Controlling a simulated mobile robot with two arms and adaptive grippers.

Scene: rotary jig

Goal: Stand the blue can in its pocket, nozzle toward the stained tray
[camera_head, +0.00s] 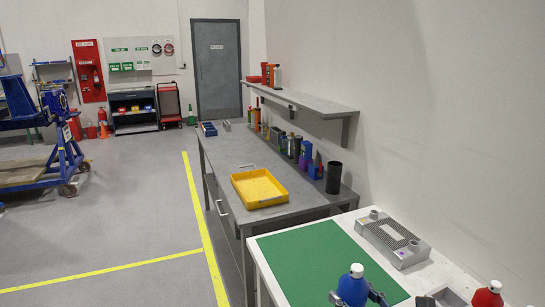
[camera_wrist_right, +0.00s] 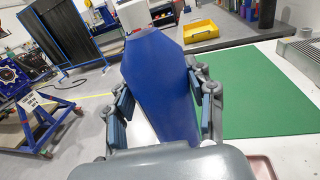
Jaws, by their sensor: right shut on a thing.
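The blue can (camera_head: 352,289) has a white top and shows at the bottom edge of the head view, above the near white table. My right gripper (camera_head: 372,297) is shut on it. In the right wrist view the blue can (camera_wrist_right: 160,85) stands between the two fingers of my right gripper (camera_wrist_right: 165,100), its white top cut by the upper edge. Which way its nozzle points I cannot tell. A pinkish tray (camera_wrist_right: 263,166) shows partly at the lower right of the wrist view; I cannot tell whether it is stained. The pocket is not clearly seen. My left gripper is not in view.
A green mat (camera_head: 315,262) lies on the white table. A grey metal block with a grille (camera_head: 394,238) is at its back right. A red bottle (camera_head: 487,296) stands at the lower right. A yellow tray (camera_head: 240,194) is on the grey bench beyond. The mat is clear.

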